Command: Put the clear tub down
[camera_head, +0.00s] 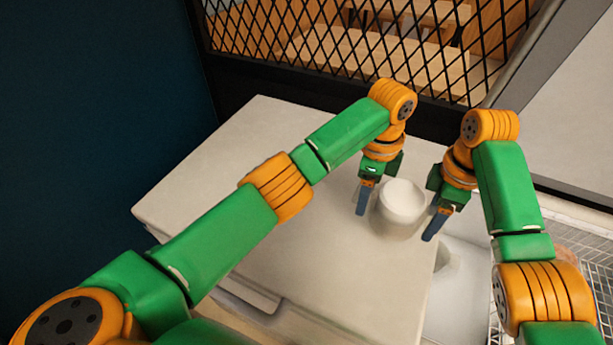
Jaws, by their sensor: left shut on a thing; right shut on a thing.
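The clear tub (398,222) is a pale, see-through round container with a white round top or contents, near the right side of the white counter (300,235). It stands between my two grippers. My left gripper (363,203) is shut on its left side, fingers pointing down. My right gripper (434,225) is shut on its right side, also pointing down. The tub's base is close to the counter top; I cannot tell whether it touches. The inner faces of the fingers are partly hidden.
A pale recess (455,285) lies at the counter's right edge. A wire basket (592,262) is at the far right, partly behind my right arm. A black lattice screen (340,40) closes the back. The counter left of the tub is bare.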

